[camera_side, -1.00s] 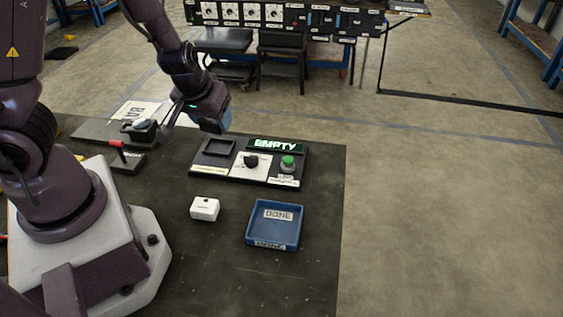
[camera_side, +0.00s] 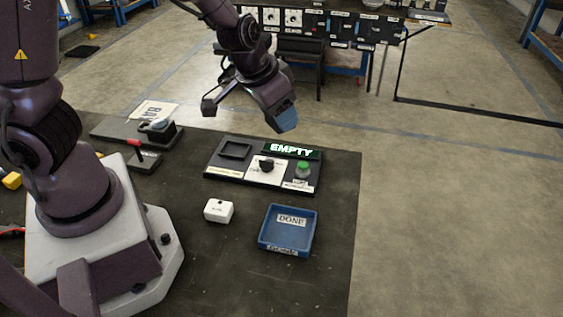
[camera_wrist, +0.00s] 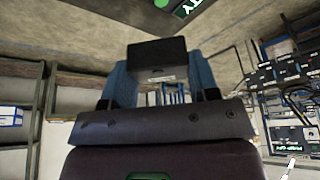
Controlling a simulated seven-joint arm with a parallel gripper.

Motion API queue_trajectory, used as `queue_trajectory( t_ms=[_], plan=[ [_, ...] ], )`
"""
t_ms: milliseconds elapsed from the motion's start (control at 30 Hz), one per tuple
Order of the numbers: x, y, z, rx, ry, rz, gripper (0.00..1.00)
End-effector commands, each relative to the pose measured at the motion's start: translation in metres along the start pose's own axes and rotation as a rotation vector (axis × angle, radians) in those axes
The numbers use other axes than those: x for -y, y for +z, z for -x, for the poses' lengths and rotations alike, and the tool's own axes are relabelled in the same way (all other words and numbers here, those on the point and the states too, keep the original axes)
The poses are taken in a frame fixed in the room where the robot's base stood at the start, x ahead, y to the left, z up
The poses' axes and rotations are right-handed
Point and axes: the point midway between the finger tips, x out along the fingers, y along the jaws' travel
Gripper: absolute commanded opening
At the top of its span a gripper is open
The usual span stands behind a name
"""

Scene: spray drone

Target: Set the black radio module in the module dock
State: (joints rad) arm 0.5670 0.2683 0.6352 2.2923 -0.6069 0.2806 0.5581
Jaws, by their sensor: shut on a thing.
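The black radio module (camera_wrist: 158,60) is held between the blue fingers of my gripper (camera_wrist: 160,85) in the wrist view, with a small pale label on its near face. In the side view my gripper (camera_side: 284,117) hangs in the air above and behind the right end of the dock panel, and the module is not visible there. The module dock (camera_side: 236,151) looks like the empty black square recess at the panel's left. A lit green sign (camera_side: 291,150) on the panel reads EMPTY.
The panel also carries a black knob (camera_side: 267,166) and a green button (camera_side: 303,167). In front of it are a white box (camera_side: 219,211) and a blue DONE tray (camera_side: 287,243). The table's front right is clear.

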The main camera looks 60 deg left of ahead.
Motion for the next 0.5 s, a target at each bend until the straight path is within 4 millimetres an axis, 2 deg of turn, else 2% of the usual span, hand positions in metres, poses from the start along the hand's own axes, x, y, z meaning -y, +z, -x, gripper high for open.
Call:
queue_trajectory(
  t_ms=[167, 300, 500],
  plan=[
    [0.041, 0.004, -0.002, 0.000, -0.044, 0.106, 0.27],
    [0.073, 0.015, -0.006, 0.002, -0.077, 0.189, 0.27],
    [0.097, 0.032, -0.011, 0.000, -0.084, 0.208, 0.27]
  ],
)
